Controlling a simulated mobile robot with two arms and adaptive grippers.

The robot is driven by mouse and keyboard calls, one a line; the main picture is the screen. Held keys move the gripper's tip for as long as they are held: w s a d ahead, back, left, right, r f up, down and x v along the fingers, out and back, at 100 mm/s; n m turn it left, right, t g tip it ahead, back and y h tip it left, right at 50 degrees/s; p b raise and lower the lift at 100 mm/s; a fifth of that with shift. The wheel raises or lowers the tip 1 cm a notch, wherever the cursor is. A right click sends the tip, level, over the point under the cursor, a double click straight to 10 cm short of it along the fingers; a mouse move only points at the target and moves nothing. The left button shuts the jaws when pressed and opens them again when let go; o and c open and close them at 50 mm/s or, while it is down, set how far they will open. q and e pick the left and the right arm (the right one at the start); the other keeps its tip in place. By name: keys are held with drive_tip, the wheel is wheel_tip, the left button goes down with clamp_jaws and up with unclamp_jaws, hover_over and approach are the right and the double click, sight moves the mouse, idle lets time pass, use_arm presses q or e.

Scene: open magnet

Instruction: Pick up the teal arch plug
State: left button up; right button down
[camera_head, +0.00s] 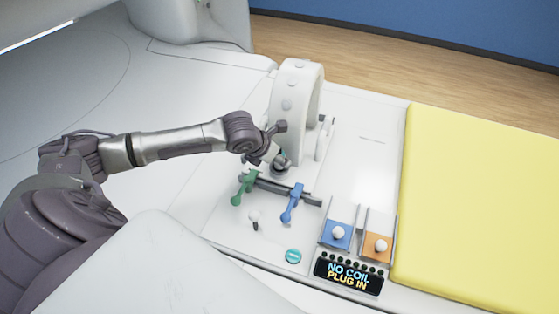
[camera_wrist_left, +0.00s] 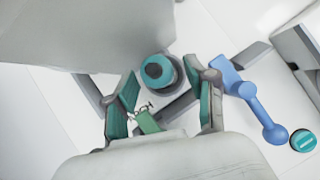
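The teal arch plug appears to be the round piece with a teal top and a dark grey body (camera_wrist_left: 157,71) in the left wrist view. It stands upright on the white surface, just ahead of my left gripper (camera_wrist_left: 163,98). The two teal-padded fingers are spread apart, with nothing gripped between them. In the head view my left gripper (camera_head: 270,155) is low beside the foot of a white arch (camera_head: 287,97). The plug (camera_head: 281,163) is small and partly covered by the gripper there. My right gripper is in neither view.
A green lever (camera_head: 241,187) and a blue lever (camera_head: 292,204) sit on a dark rail close by. Blue (camera_head: 335,240) and orange (camera_head: 371,252) ball slots, a display (camera_head: 348,276) reading "NO COIL PLUG IN" and a teal button (camera_head: 293,256) are nearer. A yellow pad (camera_head: 480,200) lies right.

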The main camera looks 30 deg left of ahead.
use_arm(q)
clamp_jaws()
drive_tip(key=shift+w+r, duration=0.1)
drive_tip(key=shift+r, duration=0.05)
drive_tip(key=shift+r, duration=0.3)
drive_tip(key=r, duration=0.1)
drive_tip(key=d+r+b, duration=0.1)
drive_tip(key=r, duration=0.1)
drive_tip(key=shift+r+b, duration=0.3)
drive_tip(key=d+r+b, duration=0.2)
drive_tip(key=d+r, duration=0.4)
drive_tip(key=d, duration=0.4)
drive_tip(key=shift+d+r, duration=0.3)
drive_tip(key=shift+d, duration=0.05)
